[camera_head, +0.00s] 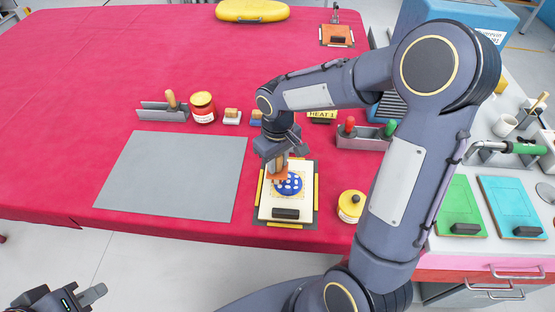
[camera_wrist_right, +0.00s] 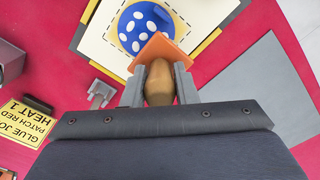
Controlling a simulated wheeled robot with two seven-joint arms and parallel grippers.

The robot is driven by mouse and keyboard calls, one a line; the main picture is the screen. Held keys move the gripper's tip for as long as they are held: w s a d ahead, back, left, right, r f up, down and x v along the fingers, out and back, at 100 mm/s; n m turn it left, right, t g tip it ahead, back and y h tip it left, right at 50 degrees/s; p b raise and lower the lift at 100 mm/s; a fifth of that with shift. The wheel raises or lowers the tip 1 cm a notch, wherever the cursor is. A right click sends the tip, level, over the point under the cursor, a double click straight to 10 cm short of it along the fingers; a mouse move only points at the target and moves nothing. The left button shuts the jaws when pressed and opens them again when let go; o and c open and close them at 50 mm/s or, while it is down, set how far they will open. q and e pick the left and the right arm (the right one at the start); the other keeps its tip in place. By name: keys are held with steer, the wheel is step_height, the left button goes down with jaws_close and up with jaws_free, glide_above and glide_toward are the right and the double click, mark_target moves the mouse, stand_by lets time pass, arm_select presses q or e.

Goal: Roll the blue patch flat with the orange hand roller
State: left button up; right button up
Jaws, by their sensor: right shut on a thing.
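The blue patch (camera_head: 289,185) is round with white dots. It lies on a cream board (camera_head: 293,210) with a dark and yellow border near the table's front edge; it also shows in the right wrist view (camera_wrist_right: 143,27). My right gripper (camera_head: 277,160) is shut on the wooden handle of the orange hand roller (camera_head: 277,176). In the right wrist view the roller's orange end (camera_wrist_right: 160,50) overlaps the patch's near edge. I cannot tell whether it touches the patch. My left gripper (camera_head: 90,296) is at the bottom left, off the table, far from the patch; its opening is unclear.
A grey sheet (camera_head: 175,175) lies left of the board. A yellow-lidded jar (camera_head: 351,206) stands to its right. The left rear table is clear.

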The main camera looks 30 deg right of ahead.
steer(key=shift+f+b, duration=0.4)
steer(key=shift+f, duration=0.15)
